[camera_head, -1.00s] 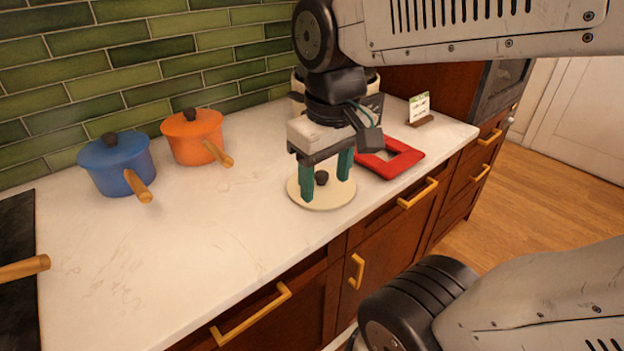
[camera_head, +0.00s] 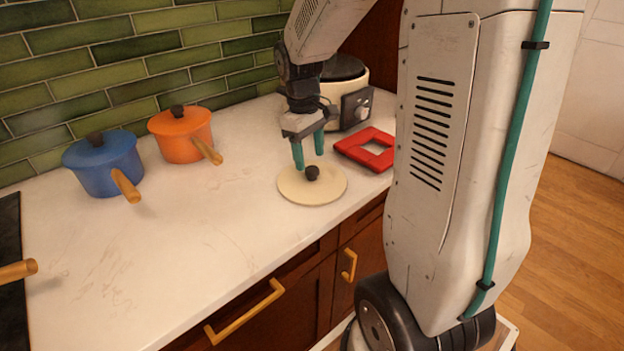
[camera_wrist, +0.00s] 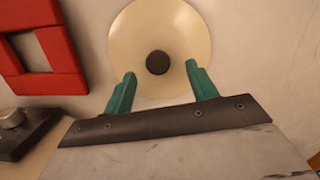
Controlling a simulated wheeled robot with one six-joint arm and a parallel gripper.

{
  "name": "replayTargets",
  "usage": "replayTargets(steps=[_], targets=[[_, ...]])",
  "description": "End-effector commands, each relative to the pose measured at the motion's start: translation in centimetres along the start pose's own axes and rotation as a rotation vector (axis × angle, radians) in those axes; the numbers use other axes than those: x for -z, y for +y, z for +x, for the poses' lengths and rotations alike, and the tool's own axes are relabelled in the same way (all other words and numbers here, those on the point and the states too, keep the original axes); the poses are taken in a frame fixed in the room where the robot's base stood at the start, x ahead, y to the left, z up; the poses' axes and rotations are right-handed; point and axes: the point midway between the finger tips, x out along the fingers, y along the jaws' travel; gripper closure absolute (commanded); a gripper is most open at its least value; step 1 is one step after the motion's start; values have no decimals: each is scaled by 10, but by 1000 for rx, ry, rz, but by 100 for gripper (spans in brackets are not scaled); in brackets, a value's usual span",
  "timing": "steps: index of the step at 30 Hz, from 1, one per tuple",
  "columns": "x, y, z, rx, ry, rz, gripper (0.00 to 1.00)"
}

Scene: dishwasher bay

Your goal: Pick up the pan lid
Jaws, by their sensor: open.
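The pan lid (camera_head: 296,190) is a round cream disc with a dark round knob (camera_head: 312,173). It lies flat on the white counter. It also shows in the wrist view (camera_wrist: 190,35), with its knob (camera_wrist: 158,62) near the top middle. My gripper (camera_head: 309,161) is open, with two teal fingers pointing down at the back edge of the lid, behind the knob. In the wrist view the fingertips (camera_wrist: 160,72) lie to either side of the knob and a little below it in the picture. Nothing is between the fingers. I cannot tell whether the fingertips touch the lid.
A red square frame (camera_head: 366,148) lies right of the lid, with a cream cooker (camera_head: 345,90) behind it. Blue (camera_head: 105,165) and orange (camera_head: 183,136) lidded pots stand at the back left. The counter between them and the front edge is clear.

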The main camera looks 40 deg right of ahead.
Motion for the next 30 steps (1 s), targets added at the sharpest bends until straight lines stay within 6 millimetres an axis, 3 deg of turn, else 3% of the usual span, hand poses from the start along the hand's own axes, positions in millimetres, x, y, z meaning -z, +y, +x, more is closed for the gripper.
replayTargets(steps=[8, 17, 21, 23, 30], targets=[[2, 4, 39, 1, -2, 0, 42], [2, 4, 43, 0, 0, 0, 42], [2, 4, 43, 0, 0, 0, 81], [2, 4, 43, 0, 0, 0, 96], [2, 4, 43, 0, 0, 0, 96]])
